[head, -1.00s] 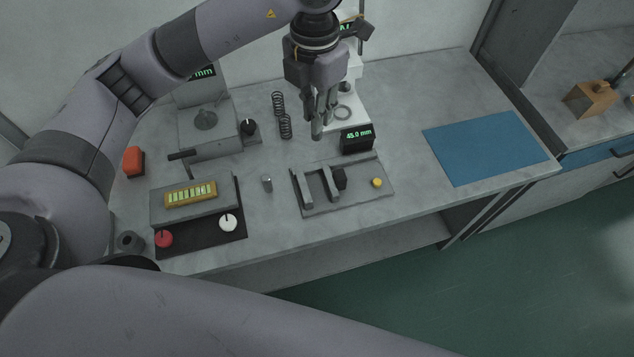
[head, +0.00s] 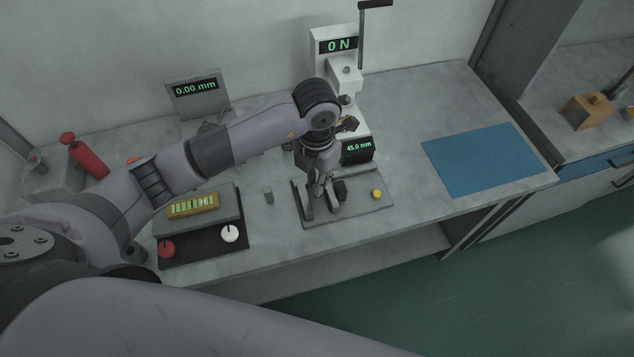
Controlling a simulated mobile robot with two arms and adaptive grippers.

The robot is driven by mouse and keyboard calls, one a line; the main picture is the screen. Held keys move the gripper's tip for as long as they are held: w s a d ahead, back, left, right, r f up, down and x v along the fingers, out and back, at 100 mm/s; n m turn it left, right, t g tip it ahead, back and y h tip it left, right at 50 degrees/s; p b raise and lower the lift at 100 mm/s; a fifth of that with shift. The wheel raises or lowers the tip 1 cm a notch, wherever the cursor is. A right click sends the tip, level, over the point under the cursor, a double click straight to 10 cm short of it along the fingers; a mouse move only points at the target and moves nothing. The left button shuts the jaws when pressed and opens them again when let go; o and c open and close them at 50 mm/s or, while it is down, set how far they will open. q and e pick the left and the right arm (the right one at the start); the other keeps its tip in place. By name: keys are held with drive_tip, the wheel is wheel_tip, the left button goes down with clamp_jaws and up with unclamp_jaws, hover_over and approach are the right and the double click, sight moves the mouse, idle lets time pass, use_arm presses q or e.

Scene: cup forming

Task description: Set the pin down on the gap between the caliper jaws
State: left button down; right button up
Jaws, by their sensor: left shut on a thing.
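I cannot tell whether the pin touches the jaws. My right gripper is out of view.
A press (head: 338,45) reading 0 N stands behind the caliper. A gauge (head: 197,92) reading 0.00 mm is at the back left. A dark tray (head: 205,247) with a yellow strip and red and white knobs lies left. A blue mat (head: 484,160) lies clear at right.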

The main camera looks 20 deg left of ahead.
use_arm(q)
wheel_tip(320, 180, down, 3)
drive_tip(key=shift+r, duration=0.1)
drive_tip(key=shift+f, duration=0.2)
drive_tip(key=c, duration=1.6)
unclamp_jaws()
drive_tip(key=shift+r, duration=0.1)
drive_tip(key=shift+o, duration=0.2)
